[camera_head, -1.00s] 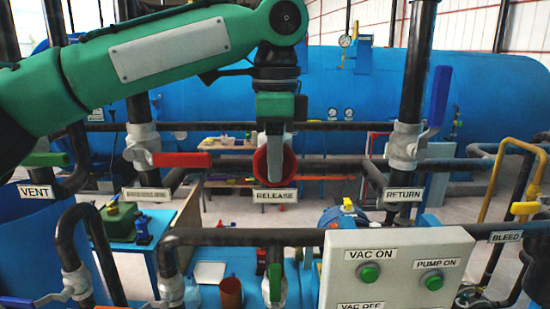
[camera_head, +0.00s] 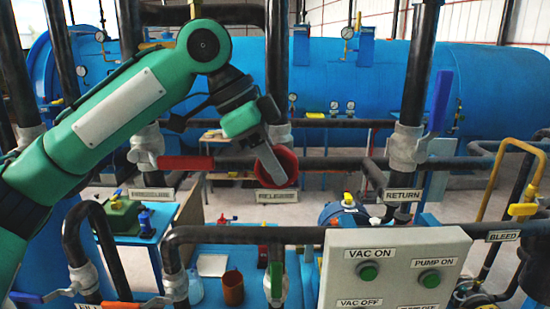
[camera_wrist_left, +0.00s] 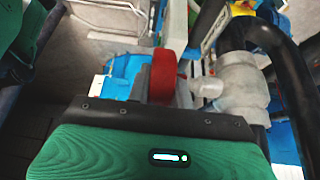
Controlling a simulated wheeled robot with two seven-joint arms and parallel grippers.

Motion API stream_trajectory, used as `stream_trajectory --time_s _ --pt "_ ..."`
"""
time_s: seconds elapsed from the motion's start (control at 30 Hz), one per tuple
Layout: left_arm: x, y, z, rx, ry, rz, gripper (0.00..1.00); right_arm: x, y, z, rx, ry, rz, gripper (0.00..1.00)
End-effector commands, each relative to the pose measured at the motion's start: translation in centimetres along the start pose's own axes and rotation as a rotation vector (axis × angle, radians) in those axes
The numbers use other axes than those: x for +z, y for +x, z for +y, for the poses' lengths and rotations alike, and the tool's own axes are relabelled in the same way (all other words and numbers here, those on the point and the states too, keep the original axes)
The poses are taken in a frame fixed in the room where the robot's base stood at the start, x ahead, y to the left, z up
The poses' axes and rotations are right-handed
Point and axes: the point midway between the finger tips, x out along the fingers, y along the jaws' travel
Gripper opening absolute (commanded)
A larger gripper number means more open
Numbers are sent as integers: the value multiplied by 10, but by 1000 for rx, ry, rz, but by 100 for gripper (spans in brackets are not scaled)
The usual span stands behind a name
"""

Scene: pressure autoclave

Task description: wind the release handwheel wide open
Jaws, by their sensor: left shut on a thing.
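The red release handwheel (camera_head: 288,172) sits on its pipe just above the RELEASE label (camera_head: 276,197) in the head view. My left gripper (camera_head: 270,162) reaches it from the upper left, tilted, and is shut on its rim. The fingers hide part of the wheel. In the left wrist view the red wheel (camera_wrist_left: 163,76) stands edge-on beyond the dark gripper front, with the grey valve body (camera_wrist_left: 240,85) to its right. How far the wheel is turned cannot be told. My right gripper is not in view.
A red lever (camera_head: 185,162) lies left of the wheel, and a blue lever (camera_head: 440,98) stands upright at the right. Black pipes run around the wheel. A grey control box (camera_head: 400,255) with green buttons stands at the lower right. A blue tank (camera_head: 365,80) fills the back.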

Motion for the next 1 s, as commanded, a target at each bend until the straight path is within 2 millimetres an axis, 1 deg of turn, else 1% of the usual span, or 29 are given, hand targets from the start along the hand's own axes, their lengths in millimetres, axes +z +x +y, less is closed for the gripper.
stream_trajectory --time_s 0.1,0.3,0.77,0.8,0.9,1.0 --pt "1 0 0 1 -3 54 0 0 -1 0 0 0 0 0" --pt "1 1 0 1 -1 106 0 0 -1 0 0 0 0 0" --pt "1 0 0 0 -1 121 0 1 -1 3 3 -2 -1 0" --pt "1 0 0 0 -1 121 26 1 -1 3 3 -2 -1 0" --pt "1 0 0 0 -1 121 44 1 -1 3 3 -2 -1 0" --pt "1 0 0 0 0 121 44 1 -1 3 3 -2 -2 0"
